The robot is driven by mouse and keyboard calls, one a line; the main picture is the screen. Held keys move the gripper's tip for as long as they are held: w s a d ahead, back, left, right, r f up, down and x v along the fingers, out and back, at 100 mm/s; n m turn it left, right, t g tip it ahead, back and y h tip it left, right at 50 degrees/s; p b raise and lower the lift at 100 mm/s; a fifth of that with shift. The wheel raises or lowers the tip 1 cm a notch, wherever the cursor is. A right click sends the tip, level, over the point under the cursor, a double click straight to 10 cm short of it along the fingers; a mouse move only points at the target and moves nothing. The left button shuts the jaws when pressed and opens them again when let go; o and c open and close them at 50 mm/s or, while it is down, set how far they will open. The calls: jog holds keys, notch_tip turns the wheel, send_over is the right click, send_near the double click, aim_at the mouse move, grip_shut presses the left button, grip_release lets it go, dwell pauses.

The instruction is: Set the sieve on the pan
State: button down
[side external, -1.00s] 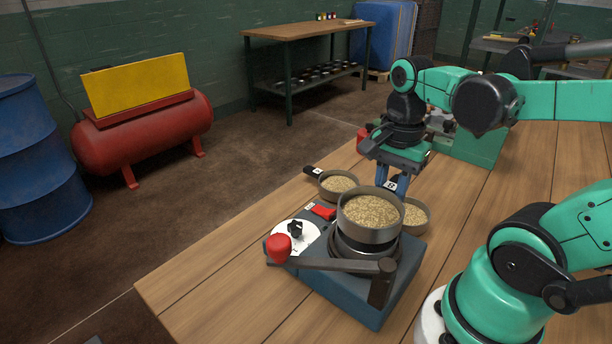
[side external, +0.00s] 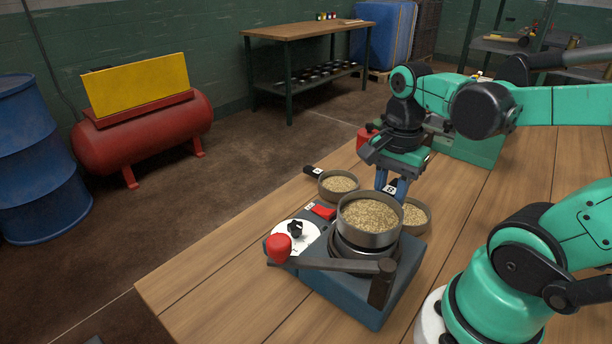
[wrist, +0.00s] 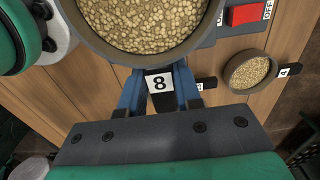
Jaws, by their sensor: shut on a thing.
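The sieve (side external: 370,222) is a round metal dish full of pale grain, with a handle tag marked 8 (wrist: 160,83). My gripper (side external: 394,188) is shut on its handle from behind; its blue fingers (wrist: 160,92) grip both sides of the tag in the wrist view. The sieve is roughly level above the dark round seat of the blue shaker machine (side external: 345,293). A dark metal ring, perhaps the pan (side external: 350,250), shows just under the sieve. Most of it is hidden, and I cannot tell whether they touch.
A grain-filled dish with a black handle (side external: 338,184) stands behind-left of the machine, another (side external: 415,216) behind-right. The machine carries a red switch (side external: 323,211), a white dial (side external: 296,237) and a dark arm with a red knob (side external: 278,248) across its front. The wooden table (side external: 200,280) is clear at front left.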

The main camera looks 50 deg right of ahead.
aim_at(389, 189)
jog(key=shift+f, duration=0.6)
dwell(0.3)
jog(key=c, duration=0.9)
grip_release()
jog(key=shift+r, duration=5.5)
jog(key=shift+w, duration=0.1)
jog(key=w+a+f+n+t, duration=0.2)
jog(key=n, duration=0.4)
jog(key=w+a+f+n+t, duration=0.2)
jog(key=w+f+n, duration=0.1)
jog(key=n, duration=0.3)
jog(key=w+a+f+n+t, duration=0.2)
jog(key=a+n+t, duration=0.1)
jog(key=n, duration=0.3)
jog(key=shift+w+f, duration=0.2)
jog(key=shift+w, duration=0.05)
